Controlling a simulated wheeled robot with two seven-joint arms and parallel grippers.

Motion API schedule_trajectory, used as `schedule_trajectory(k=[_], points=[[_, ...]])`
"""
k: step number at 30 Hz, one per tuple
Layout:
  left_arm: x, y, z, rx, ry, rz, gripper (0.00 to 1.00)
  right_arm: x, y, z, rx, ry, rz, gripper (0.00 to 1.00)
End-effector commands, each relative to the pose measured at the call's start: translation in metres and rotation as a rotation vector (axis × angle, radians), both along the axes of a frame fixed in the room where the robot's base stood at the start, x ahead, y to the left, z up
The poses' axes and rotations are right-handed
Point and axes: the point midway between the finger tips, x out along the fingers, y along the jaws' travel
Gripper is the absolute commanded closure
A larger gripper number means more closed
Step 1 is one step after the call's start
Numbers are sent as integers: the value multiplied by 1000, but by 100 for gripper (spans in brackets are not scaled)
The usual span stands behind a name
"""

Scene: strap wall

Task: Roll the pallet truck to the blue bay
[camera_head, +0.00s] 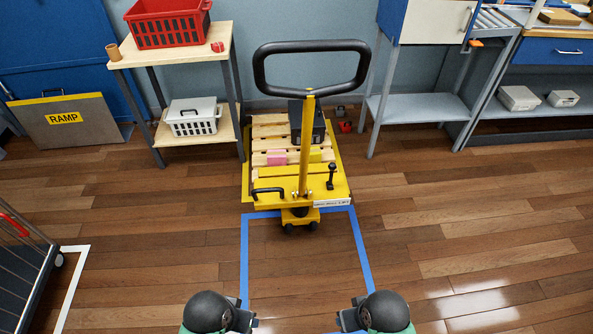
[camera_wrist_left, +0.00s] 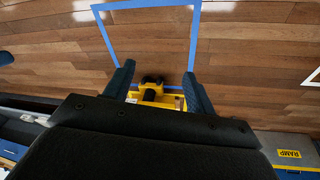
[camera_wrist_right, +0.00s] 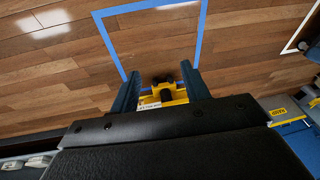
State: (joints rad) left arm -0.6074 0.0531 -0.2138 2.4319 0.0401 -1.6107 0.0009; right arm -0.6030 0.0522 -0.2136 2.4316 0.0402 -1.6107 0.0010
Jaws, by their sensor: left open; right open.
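The yellow pallet truck (camera_head: 306,165) stands upright in the middle of the head view, with a black loop handle (camera_head: 259,72) on a tall yellow post. Its front wheels are just inside the far edge of the blue bay (camera_head: 246,262), a blue tape outline on the floor; its body lies beyond that edge. A wooden pallet (camera_head: 270,131) on it carries a black box (camera_head: 318,125) and a pink block (camera_head: 277,157). My left gripper (camera_wrist_left: 160,82) and right gripper (camera_wrist_right: 162,84) are open and empty, both well short of the truck.
A wooden-topped stand (camera_head: 172,52) with a red crate (camera_head: 168,24) is close to the truck's left. A ramp board (camera_head: 66,121) leans at the wall. A wire cart (camera_head: 22,270) stands at left. Benches line the right back. The floor inside the bay and to the right is clear.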

Motion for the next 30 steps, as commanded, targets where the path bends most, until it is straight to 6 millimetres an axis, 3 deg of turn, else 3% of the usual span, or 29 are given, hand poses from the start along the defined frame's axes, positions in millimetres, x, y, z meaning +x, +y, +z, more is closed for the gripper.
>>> schedule_trajectory(k=[7, 10, 14, 17, 21, 30], points=[[1, -1, 0, -2, 0, 2, 44, 0, -1, 0, -2, 0, 2, 53], [5, 0, -1, 2, -11, -4, 59, -1, -1, -1, -2, 0, 2, 53], [31, -2, -22, 21, -71, -47, 59, 0, 1, -7, 5, -8, 2, 53], [74, -6, -51, 57, -174, -122, 59, 5, 9, -23, 19, -26, 7, 53], [150, -11, -95, 139, -357, -262, 59, 11, 20, -44, 42, -56, 14, 53], [302, -15, -160, 382, -738, -582, 59, 21, 41, -84, 92, -121, 25, 53]])
